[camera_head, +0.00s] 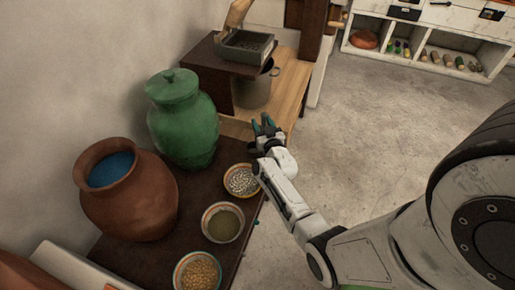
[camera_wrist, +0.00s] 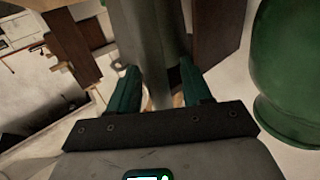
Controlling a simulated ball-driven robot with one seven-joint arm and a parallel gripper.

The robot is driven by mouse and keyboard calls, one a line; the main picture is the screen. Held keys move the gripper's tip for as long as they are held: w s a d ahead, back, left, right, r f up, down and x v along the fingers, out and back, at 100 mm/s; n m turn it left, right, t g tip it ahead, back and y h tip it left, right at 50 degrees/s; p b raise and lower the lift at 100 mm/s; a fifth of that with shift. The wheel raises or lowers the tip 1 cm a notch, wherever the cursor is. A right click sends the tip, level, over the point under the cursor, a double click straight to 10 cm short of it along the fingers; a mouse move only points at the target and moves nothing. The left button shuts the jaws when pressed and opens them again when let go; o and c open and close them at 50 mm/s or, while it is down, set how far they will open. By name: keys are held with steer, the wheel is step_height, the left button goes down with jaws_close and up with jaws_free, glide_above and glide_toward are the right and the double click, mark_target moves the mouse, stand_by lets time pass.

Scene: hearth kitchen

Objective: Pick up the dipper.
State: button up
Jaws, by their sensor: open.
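My gripper (camera_head: 264,123) is open, with its dark teal fingers apart, beyond the bowls and to the right of the green lidded jar (camera_head: 185,125). In the wrist view, a pale grey upright strip (camera_wrist: 155,55) shows between the open fingers (camera_wrist: 161,82). It may be the dipper's handle, but I cannot tell it surely from the metal pot behind. No dipper can be made out clearly in the head view. The grey metal pot (camera_head: 253,91) stands beyond my gripper, partly under a dark raised shelf.
A brown clay jar (camera_head: 128,205) with blue inside stands at the left. Bowls of pale pieces (camera_head: 241,181), green grains (camera_head: 222,223) and yellow grains (camera_head: 197,272) line the dark table's right edge. A dark tray (camera_head: 246,47) tops the shelf. The floor (camera_head: 375,120) is clear.

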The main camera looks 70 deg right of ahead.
steer(key=shift+w+d, duration=0.15)
steer(key=shift+c, duration=0.4)
jaws_close()
